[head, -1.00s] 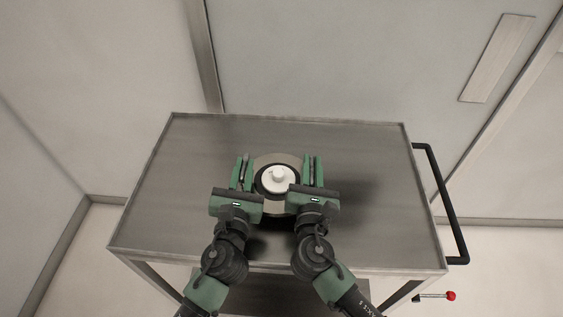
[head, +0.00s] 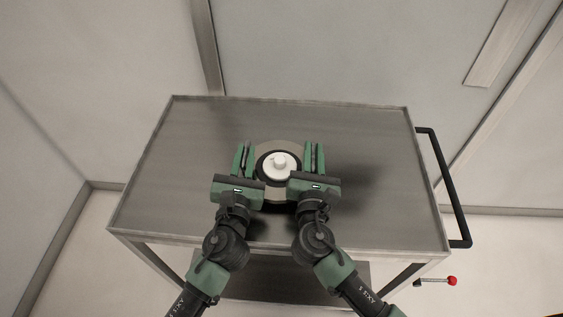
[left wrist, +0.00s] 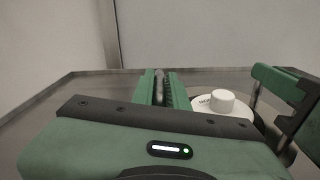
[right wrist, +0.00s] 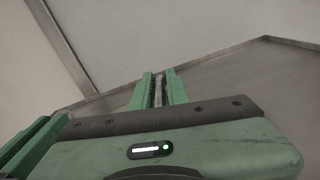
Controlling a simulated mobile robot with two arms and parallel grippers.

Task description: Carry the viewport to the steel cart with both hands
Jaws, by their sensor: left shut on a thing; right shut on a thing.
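The viewport (head: 263,149) is a round metal flange with a dark ring and a white knobbed centre, seen between my grippers in the head view. Its white centre also shows in the left wrist view (left wrist: 223,101). My left gripper (head: 243,158) is shut on its left side and my right gripper (head: 314,158) is shut on its right side. The viewport is over the top of the steel cart (head: 190,150), near the middle. I cannot tell whether it touches the cart top.
The cart has a raised rim and a black push handle (head: 447,190) on its right. A red-knobbed lever (head: 451,281) shows below the right corner. The cart top is otherwise bare. Pale walls stand behind and to the left.

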